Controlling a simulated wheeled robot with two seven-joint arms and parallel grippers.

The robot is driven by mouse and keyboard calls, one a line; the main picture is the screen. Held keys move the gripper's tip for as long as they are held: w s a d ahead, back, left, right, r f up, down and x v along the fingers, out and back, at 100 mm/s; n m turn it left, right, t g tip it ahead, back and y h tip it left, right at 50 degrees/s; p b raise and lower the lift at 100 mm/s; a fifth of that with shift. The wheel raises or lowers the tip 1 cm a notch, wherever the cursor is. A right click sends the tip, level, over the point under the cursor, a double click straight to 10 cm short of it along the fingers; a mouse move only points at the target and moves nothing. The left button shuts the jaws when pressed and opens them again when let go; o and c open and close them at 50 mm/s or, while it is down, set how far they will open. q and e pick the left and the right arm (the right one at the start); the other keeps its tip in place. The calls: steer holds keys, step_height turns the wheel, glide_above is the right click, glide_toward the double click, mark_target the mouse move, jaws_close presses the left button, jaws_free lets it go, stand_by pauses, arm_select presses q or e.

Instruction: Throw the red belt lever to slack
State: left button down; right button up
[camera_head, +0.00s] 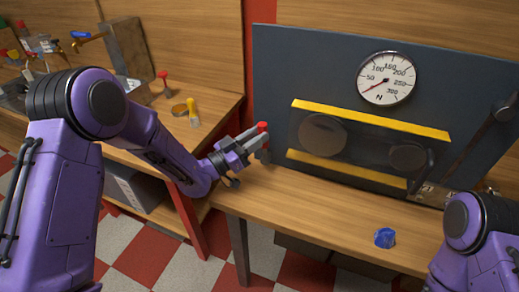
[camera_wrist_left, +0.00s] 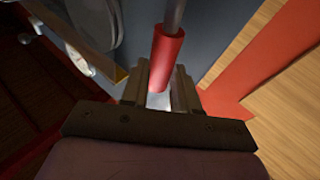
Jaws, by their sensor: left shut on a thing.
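The belt lever's red grip (camera_head: 262,127) shows beside the left edge of the dark panel (camera_head: 275,75) in the head view. In the left wrist view the red grip (camera_wrist_left: 166,55) sits between my fingers, with a grey rod (camera_wrist_left: 175,14) running on from it. My left gripper (camera_head: 252,140) is shut on the red grip; its fingers also show in the wrist view (camera_wrist_left: 160,92). The lever's lower part is mostly hidden by the gripper. My right gripper is out of view.
Yellow guards (camera_head: 370,120) run above and below two dark discs on the panel. A blue object (camera_head: 385,238) lies on the workbench (camera_head: 300,210). A dark bar (camera_head: 480,135) stands at the panel's right. A side bench (camera_head: 215,100) holds small tools at the left.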

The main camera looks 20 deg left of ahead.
arm_select(q)
steer(key=shift+w+a+f+n+t+b, duration=0.1)
steer(key=shift+a+f+n+t+b, duration=0.2)
steer(key=shift+a+n+t+b, duration=0.45)
steer(key=shift+a+f+n+t+b, duration=0.25)
steer(key=shift+a+n+b, duration=0.1)
steer(key=shift+n+b, duration=0.75)
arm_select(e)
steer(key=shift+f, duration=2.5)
arm_select(q)
steer(key=c, duration=0.8)
jaws_free()
steer(key=shift+w, duration=0.1)
steer(key=shift+c, duration=0.2)
steer(key=s+d+r+p, duration=0.4)
steer(key=s+r+p, duration=0.2)
steer(key=s+r, duration=0.7)
steer(key=shift+s+p, duration=0.3)
steer(key=shift+p, duration=0.05)
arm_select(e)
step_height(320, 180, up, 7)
